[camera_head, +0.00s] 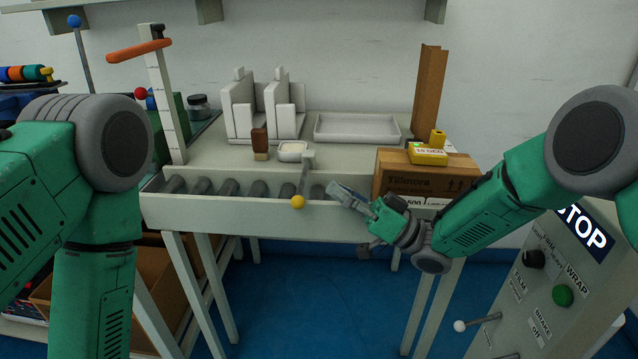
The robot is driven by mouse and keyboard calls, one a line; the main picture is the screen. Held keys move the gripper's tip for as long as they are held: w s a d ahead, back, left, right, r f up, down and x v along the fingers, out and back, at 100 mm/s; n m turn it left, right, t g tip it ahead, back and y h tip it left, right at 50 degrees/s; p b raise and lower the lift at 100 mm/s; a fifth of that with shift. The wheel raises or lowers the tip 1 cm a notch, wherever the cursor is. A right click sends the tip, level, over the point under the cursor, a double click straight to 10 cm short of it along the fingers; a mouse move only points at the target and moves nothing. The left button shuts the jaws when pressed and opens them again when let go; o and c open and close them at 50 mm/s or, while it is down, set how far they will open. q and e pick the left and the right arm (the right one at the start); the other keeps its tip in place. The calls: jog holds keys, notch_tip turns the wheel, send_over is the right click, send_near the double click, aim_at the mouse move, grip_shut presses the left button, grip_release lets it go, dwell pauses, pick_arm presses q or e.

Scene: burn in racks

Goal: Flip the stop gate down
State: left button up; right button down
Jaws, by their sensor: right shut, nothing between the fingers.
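The stop gate appears to be the light grey bar (307,165) at the front of the roller conveyor (240,211), with a yellow ball knob (298,202) at its lower end. The bar stands up, slightly tilted, and rises above the conveyor's front rail. My right gripper (337,191) is shut and empty, just right of the knob, with a small gap between them in the picture. It points left along the front rail. My left arm fills the left side, but its gripper is out of view.
A cardboard box (397,180) with a yellow item (428,156) on it sits just right of the bar, behind my right gripper. A white tray (357,139) lies on the table behind. A control panel (560,285) with a STOP label stands at lower right.

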jog(key=d+f+m+t+h, duration=0.1)
jog(key=f+t+h, duration=0.1)
jog(key=f, duration=0.1)
jog(key=d+f+m+t+h+p, duration=0.1)
jog(key=d+f+m+t+h, duration=0.1)
jog(key=f, duration=0.1)
jog(key=d+f+m+t+h, duration=0.1)
jog(key=d+f+m+h, duration=0.1)
jog(key=f, duration=0.2)
jog(key=shift+w+d+f+t+p, duration=0.1)
jog(key=shift+w+d+t+p, duration=0.15)
jog(key=shift+t+p, duration=0.15)
jog(key=s+d+f+m+g+h+p, duration=0.1)
jog(key=s+d+f+m+h, duration=0.1)
jog(key=s+d+f+h, duration=0.3)
jog(key=s+d+f+m+h+p, duration=0.1)
jog(key=s+d+f+m+h, duration=0.2)
jog(key=f, duration=0.5)
jog(key=s+d+f+g+h, duration=0.1)
jog(key=s+d+g+h, duration=0.2)
jog(key=s, duration=0.6)
jog(key=s+d+f+g+h+p, duration=0.1)
jog(key=s+d+g+h, duration=0.2)
jog(key=s+d, duration=0.3)
jog(key=s+d+f+g+h, duration=0.1)
jog(key=s+d, duration=0.4)
jog(key=s, duration=0.8)
jog(key=shift+d+g+h, duration=0.15)
jog(key=shift+g+h, duration=0.75)
jog(key=shift+h, duration=0.2)
